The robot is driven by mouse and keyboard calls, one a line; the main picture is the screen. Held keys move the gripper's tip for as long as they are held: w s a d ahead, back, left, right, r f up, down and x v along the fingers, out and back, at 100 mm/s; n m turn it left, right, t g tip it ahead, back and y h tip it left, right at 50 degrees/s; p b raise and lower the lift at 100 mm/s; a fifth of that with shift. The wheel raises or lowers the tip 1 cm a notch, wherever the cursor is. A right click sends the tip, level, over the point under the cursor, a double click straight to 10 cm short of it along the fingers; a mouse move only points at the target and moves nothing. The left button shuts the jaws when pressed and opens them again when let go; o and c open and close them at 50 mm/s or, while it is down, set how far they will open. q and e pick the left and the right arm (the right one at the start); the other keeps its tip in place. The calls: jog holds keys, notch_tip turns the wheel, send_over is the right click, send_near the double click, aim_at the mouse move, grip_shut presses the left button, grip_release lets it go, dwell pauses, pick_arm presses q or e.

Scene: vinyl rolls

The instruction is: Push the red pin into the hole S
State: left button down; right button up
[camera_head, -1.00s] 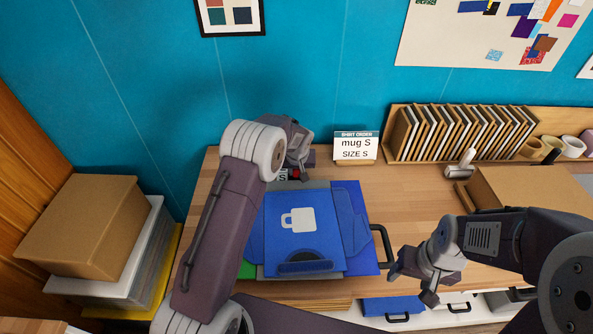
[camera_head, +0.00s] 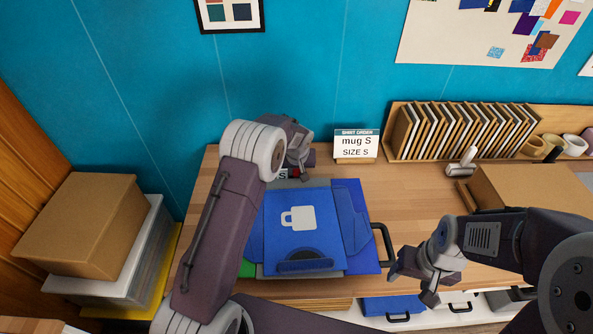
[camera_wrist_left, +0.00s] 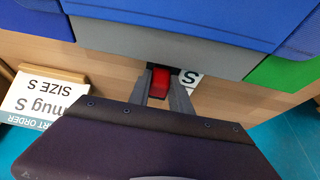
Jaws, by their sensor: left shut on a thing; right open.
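My left gripper (camera_head: 299,172) is at the back edge of the blue board with the mug picture (camera_head: 298,218). It is shut on the red pin (camera_wrist_left: 160,82), which shows between the fingers in the left wrist view. The pin's far end is at the edge of a grey plate (camera_wrist_left: 150,45) under the blue board. A white label with S (camera_wrist_left: 189,79) is beside the pin. The hole is hidden, so I cannot tell how deep the pin sits. My right gripper (camera_head: 411,285) is open and empty at the front of the table, right of the board.
An order sign reading mug S, SIZE S (camera_head: 356,145) stands just right of my left gripper. A wooden rack (camera_head: 400,150) with upright frames is at the back right. A cardboard box (camera_head: 530,190) sits at right. Bare table (camera_head: 410,205) lies between.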

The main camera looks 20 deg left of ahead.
pick_arm(q)
jog(key=shift+s+f, duration=0.2)
jog(key=shift+f, duration=0.05)
dwell(0.6)
jog(key=c, duration=1.1)
grip_release()
jog(key=shift+w, duration=0.15)
jog(key=o, duration=0.5)
jog(key=shift+r, duration=0.1)
jog(key=shift+r, duration=0.1)
jog(key=shift+s+d+r, duration=0.1)
jog(key=shift+s+r, duration=0.1)
jog(key=shift+r, duration=0.4)
jog(key=shift+p+v, duration=1.35)
jog(key=shift+v, duration=1.45)
